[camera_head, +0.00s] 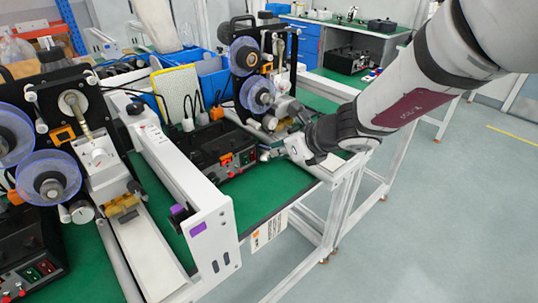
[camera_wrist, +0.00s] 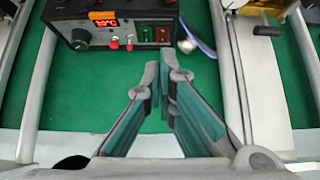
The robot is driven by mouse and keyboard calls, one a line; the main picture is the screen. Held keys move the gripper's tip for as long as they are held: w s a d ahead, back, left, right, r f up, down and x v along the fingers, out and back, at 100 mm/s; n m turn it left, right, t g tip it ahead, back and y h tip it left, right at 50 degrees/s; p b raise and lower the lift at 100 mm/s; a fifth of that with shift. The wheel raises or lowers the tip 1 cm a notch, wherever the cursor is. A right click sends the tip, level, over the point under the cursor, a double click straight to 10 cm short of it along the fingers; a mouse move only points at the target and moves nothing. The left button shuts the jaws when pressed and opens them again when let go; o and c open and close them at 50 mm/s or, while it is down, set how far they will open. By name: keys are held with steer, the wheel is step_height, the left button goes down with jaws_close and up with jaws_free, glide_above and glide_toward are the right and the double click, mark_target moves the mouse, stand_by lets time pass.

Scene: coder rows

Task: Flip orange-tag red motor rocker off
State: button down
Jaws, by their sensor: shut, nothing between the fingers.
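A black control box (camera_head: 205,150) sits on the green table top, and its front panel also shows at the top of the wrist view (camera_wrist: 125,38). The panel has a lit display with an orange label (camera_wrist: 102,15), a black knob, two small red-tipped toggles, a green rocker (camera_wrist: 146,36) and a red rocker (camera_wrist: 162,35) to its right. The on or off tilt of the red rocker is too small to tell. My gripper (camera_wrist: 159,72) is shut and empty, its fingertips just in front of the rockers, apparently apart from them. In the head view it (camera_head: 268,153) is beside the box's right end.
A white rail (camera_head: 175,165) with a purple tag (camera_head: 198,229) runs left of the box. A second control box (camera_head: 35,255) stands at lower left. A reel machine (camera_head: 250,75) stands behind. A paper with an orange mark (camera_head: 268,230) hangs at the table's front edge.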

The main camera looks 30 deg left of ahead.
steer(key=shift+a+r+p+v, duration=0.1)
steer(key=shift+r+p+v, duration=0.05)
steer(key=shift+v, duration=0.55)
steer(key=shift+a+r+p+v, duration=0.1)
steer(key=shift+p+v, duration=0.05)
steer(key=shift+v, duration=0.5)
steer(key=shift+a+r+p+v, duration=0.1)
steer(key=shift+r+p+v, duration=0.05)
steer(key=shift+v, duration=0.55)
steer(key=shift+w, duration=0.15)
steer(key=s+d+r+n+h+p, duration=0.1)
steer(key=s+d+r+n, duration=0.45)
steer(key=d, duration=0.25)
steer(key=s+d+r+n+h+p, duration=0.1)
steer(key=s+d+r+n+p, duration=0.1)
steer(key=s+d+r+n, duration=0.45)
steer(key=s+d+n+h+p, duration=0.1)
steer(key=s+d+n+h, duration=0.1)
steer(key=s+d, duration=0.3)
steer(key=s+d+r+n+h, duration=0.1)
steer(key=s+d+n, duration=0.4)
steer(key=d, duration=0.6)
steer(key=s+d+r+n+h+p, duration=0.1)
steer(key=s+d+n+h, duration=0.2)
steer(key=d, duration=0.5)
steer(key=shift+s+d+n+h+p, duration=0.15)
steer(key=shift+s+n+h+p, duration=0.15)
steer(key=shift+s+h, duration=0.55)
steer(key=shift+s+y, duration=0.25)
